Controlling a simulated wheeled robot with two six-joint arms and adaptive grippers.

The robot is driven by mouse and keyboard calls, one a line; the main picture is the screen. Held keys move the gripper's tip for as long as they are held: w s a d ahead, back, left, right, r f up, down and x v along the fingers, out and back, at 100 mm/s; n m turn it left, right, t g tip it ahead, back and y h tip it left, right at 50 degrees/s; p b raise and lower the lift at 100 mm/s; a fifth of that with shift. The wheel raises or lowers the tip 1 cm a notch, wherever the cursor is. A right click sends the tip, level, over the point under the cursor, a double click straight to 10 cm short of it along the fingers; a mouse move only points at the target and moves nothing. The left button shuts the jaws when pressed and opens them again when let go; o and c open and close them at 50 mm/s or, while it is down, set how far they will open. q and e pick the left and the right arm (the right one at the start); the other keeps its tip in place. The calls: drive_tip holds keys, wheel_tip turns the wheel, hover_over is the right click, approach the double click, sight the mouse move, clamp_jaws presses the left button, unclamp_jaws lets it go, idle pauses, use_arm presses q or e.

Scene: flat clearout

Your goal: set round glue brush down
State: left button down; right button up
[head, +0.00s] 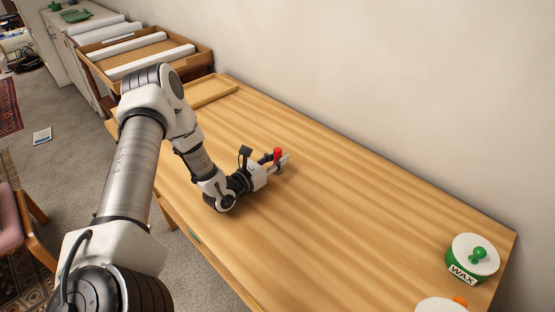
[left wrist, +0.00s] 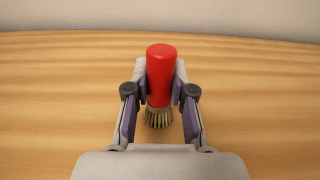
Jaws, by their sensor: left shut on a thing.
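The round glue brush (left wrist: 160,72) has a red handle and a ring of tan bristles at its lower end. In the left wrist view it stands between the fingers of my left gripper (left wrist: 161,88), which is shut on the red handle. The brush (head: 278,154) shows in the head view as a small red shape at the gripper (head: 279,163), over the middle of the wooden table (head: 350,220). The bristles point down toward the wood. I cannot tell whether they touch it. My right gripper is in neither view.
A green tub marked WAX (head: 470,262) with a white lid stands at the table's right end. Another white lid with an orange knob (head: 440,305) is partly cut off below it. A shallow wooden tray (head: 212,90) lies at the far left end. The table around the brush is clear.

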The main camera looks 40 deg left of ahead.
use_arm(q)
drive_tip(key=shift+s, duration=0.1)
drive_tip(key=c, duration=1)
unclamp_jaws()
